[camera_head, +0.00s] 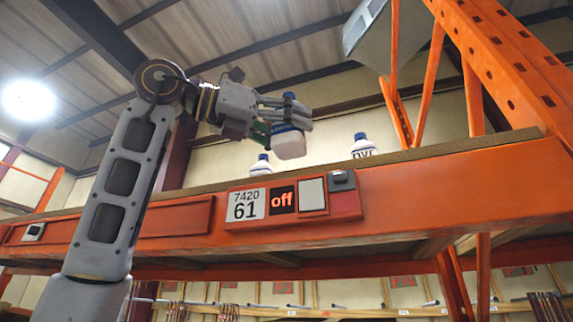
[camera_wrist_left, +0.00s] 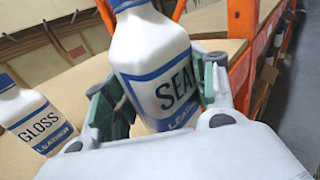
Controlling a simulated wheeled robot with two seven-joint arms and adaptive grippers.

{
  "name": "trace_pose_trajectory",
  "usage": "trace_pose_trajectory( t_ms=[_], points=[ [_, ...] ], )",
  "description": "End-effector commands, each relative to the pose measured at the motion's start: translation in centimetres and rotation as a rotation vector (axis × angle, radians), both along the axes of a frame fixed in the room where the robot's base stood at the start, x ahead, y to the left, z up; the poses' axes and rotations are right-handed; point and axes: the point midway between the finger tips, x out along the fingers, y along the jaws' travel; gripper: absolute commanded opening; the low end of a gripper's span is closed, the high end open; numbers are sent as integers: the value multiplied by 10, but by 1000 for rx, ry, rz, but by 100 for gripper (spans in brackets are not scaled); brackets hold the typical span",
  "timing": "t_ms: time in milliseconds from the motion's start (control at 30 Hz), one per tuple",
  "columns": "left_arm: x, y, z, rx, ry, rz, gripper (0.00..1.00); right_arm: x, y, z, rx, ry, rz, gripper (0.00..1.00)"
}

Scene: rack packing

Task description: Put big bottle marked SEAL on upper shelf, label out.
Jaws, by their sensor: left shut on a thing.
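The big white bottle with blue bands marked SEAL (camera_wrist_left: 158,62) is between the fingers of my left gripper (camera_wrist_left: 160,97), which is shut on it. The bottle's label faces the wrist camera. In the head view my left gripper (camera_head: 284,112) holds the bottle (camera_head: 288,144) slightly tilted, above the front beam of the upper shelf (camera_head: 430,187). The beam hides the shelf surface in the head view; I cannot tell whether the bottle touches it. My right gripper is in neither view.
A GLOSS bottle (camera_wrist_left: 36,122) stands beside the held bottle in the wrist view. In the head view a white bottle (camera_head: 261,166) and another lettered bottle (camera_head: 363,148) stand on the shelf. An orange upright (camera_head: 500,60) rises at right. The beam carries a tag reading 61 (camera_head: 246,205).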

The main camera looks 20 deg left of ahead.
Motion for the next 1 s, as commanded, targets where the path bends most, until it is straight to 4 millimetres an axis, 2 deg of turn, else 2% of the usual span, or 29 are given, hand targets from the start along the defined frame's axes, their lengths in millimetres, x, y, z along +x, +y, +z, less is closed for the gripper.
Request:
trace_pose_trajectory(
  t_ms=[1000],
  points=[
    [60,-2,-10,0,0,1,25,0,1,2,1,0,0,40]
  ],
)
